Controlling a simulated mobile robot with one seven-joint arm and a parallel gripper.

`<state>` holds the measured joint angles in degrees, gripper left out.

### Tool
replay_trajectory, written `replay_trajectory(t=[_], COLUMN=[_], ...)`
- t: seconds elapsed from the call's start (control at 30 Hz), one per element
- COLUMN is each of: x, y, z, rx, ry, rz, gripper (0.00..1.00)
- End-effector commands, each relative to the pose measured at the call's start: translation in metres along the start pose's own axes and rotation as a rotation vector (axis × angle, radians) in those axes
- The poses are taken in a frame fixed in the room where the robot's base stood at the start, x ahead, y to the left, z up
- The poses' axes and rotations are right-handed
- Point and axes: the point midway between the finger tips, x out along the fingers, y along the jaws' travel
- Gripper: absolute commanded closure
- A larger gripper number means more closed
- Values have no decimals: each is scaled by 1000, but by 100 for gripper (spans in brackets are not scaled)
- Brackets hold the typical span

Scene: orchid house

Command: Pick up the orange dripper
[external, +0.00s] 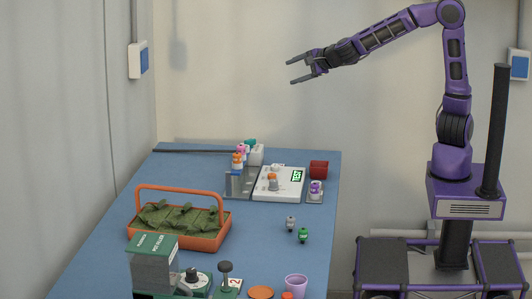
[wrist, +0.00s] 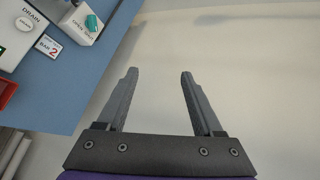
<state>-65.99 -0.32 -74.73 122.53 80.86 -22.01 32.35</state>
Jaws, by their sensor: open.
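I cannot tell for certain which is the orange dripper. My gripper (external: 292,72) is open and empty, high above the back of the table and well clear of both pieces. In the wrist view my gripper (wrist: 158,76) has its fingers spread with only pale background between them. No orange piece shows in that view.
The blue table (external: 180,172) also holds an orange-handled basket (external: 222,240) of green pieces, grey (external: 291,223) and green (external: 303,235) small pieces, a dark red box (external: 319,169), a purple cup (external: 296,284) and a green-and-grey machine (external: 155,265). Walls stand behind and left.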

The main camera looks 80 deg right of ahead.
Motion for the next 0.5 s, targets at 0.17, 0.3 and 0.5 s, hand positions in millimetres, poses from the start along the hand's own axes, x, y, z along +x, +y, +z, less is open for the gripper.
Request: replay_trajectory(t=[0.17,0.3,0.5], x=[-15,-26,-34], y=[14,52,152], z=[56,114,182], rx=[-343,-743,-1395], ry=[1,5,0], rz=[-50,-91,-127], gripper=[32,32,32])
